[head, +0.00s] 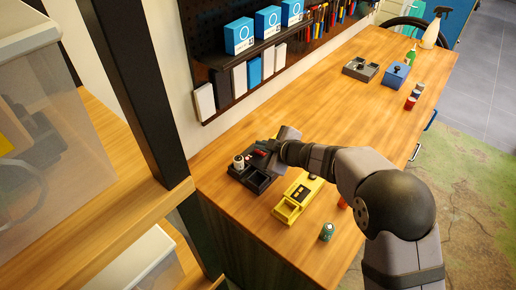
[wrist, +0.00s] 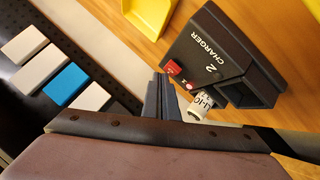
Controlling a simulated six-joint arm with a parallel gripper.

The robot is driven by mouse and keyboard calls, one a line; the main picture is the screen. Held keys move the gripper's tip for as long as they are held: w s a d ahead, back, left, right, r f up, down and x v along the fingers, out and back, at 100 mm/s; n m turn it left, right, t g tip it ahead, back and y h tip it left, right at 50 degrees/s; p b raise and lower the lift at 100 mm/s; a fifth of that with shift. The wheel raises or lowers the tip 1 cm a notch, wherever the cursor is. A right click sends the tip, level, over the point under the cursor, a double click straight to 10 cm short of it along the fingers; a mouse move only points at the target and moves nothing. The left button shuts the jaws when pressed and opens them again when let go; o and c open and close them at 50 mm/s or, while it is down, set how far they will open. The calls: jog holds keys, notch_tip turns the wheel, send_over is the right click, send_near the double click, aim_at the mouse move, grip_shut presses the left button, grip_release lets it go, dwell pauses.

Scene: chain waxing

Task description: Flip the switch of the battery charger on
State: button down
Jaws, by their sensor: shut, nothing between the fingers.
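The black charger (wrist: 222,50), marked "CHARGER 2", shows at the upper right of the wrist view. In the head view the dark charger (head: 262,184) sits on the bench's near left part. Its red switch (wrist: 173,67) is at the charger's edge, close to my gripper; I cannot tell which way it is set. A small light-coloured spot lies beside the switch. A white-labelled battery (wrist: 199,106) sits at the charger, and shows in the head view (head: 239,161). My gripper (wrist: 160,78) is shut and empty, beside the switch; contact is unclear.
A yellow charger-like unit (head: 299,194) stands right of the dark charger, with a teal battery (head: 327,231) near the bench's front edge. A pegboard shelf with boxes (head: 239,36) lines the wall. The bench's middle (head: 310,100) is clear.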

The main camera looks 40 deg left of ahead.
jog(key=shift+r, duration=0.15)
jog(key=shift+d+r+p, duration=0.15)
jog(key=shift+r+p, duration=0.55)
jog(key=shift+p, duration=0.15)
jog(key=r+p, duration=0.3)
jog(key=d+r+p, duration=0.1)
jog(key=r+p, duration=0.1)
jog(key=shift+a+f, duration=0.1)
dwell(0.5)
